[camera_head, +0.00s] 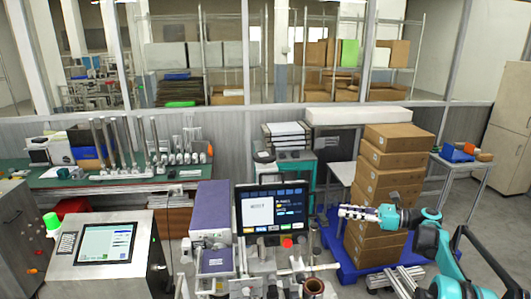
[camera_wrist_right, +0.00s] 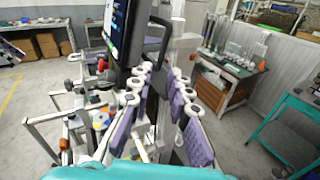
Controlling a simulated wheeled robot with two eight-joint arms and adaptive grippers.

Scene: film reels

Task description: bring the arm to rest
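My right arm (camera_head: 435,245) comes in from the right in the head view. Its gripper (camera_head: 345,211) points left, in front of the stacked cardboard boxes in the picture. In the right wrist view the gripper's two purple-padded fingers (camera_wrist_right: 162,72) stand apart, with nothing held between them. The gripper is in the air, and the machine with a dark screen (camera_wrist_right: 118,30) shows beyond the fingertips. My left gripper is not in view.
The box stack (camera_head: 390,165) stands on a blue pallet (camera_head: 345,262). A machine with a monitor (camera_head: 272,210) is at the centre front. A brown roll (camera_head: 314,286) sits at the bottom edge. A control console (camera_head: 105,245) stands left; a green workbench (camera_head: 110,182) is behind it.

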